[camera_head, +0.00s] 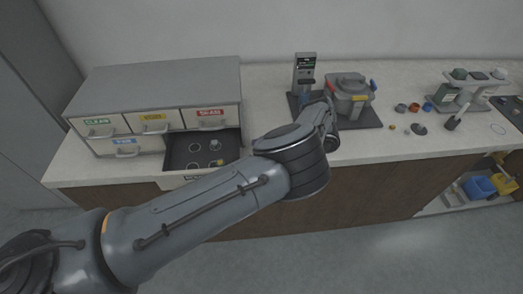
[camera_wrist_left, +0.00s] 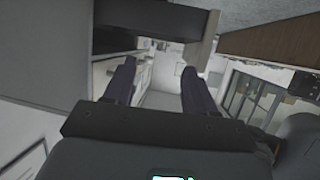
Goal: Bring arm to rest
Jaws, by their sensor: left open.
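My left arm comes in from the lower left in the head view and crosses in front of the counter. Its forearm ends near the mounting press (camera_head: 350,92), where the arm itself mostly hides the gripper. In the left wrist view my left gripper (camera_wrist_left: 159,72) has its two dark fingers spread apart with nothing between them. A grey-brown bar or edge crosses near the fingertips there; I cannot tell what it belongs to. My right gripper is in neither view.
A grey drawer cabinet (camera_head: 160,80) stands at the left, with a dark open drawer (camera_head: 180,158) holding small pieces in ringed places. Several small parts lie right of the press, beside a grey stand (camera_head: 462,100). Blue and yellow bins (camera_head: 478,187) sit below the counter (camera_head: 270,90).

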